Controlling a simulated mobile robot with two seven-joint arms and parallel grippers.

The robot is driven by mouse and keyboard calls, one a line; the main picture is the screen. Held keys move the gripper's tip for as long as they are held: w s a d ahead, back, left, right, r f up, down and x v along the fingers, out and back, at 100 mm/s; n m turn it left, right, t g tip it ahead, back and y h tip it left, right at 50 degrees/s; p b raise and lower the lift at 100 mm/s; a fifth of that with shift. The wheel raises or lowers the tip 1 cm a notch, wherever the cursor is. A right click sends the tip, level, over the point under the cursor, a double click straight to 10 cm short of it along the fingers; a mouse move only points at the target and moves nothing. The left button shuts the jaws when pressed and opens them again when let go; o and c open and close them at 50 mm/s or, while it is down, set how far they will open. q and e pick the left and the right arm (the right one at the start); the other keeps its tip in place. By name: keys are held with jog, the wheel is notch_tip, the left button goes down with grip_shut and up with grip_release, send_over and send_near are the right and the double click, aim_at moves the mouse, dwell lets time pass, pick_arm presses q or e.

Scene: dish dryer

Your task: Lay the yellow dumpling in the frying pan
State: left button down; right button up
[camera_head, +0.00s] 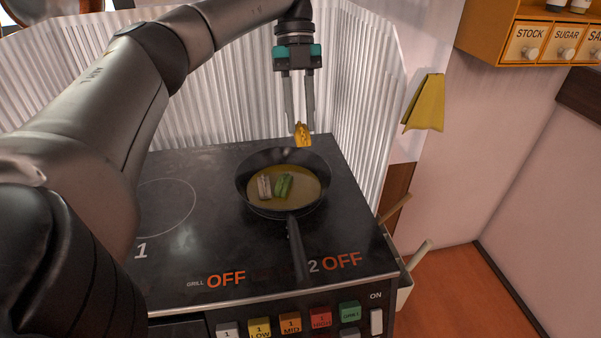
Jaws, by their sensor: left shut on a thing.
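The yellow dumpling (303,135) is between the fingertips of my left gripper (299,127), which is shut on it. The gripper points down and holds the dumpling in the air near the far right rim of the frying pan. The black frying pan (244,190) stands on the right side of the stove with its handle toward me. Yellowish liquid covers its floor. A whitish dumpling (264,187) and a green dumpling (283,185) lie in the pan, side by side. My right gripper is out of view.
The dark stove top (190,250) has an empty burner ring (166,207) at left. Coloured buttons (290,324) line its front. A corrugated metal screen (235,95) stands behind. A yellow cloth (425,103) hangs at right, below an orange drawer shelf (490,32).

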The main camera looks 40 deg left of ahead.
pick_arm(q)
notch_tip(320, 180, down, 7)
jog(key=b, duration=0.2)
jog(key=shift+b, duration=0.3)
jog(key=shift+f, duration=0.75)
notch_tip(320, 180, down, 3)
jog(key=shift+r+b, duration=0.2)
jog(key=shift+b, duration=0.6)
jog(key=shift+f, duration=0.45)
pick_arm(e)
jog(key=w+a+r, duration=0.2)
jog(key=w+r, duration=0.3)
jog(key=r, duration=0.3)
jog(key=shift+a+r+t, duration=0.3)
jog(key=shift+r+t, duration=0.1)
pick_arm(q)
jog(key=c, duration=0.9)
grip_release()
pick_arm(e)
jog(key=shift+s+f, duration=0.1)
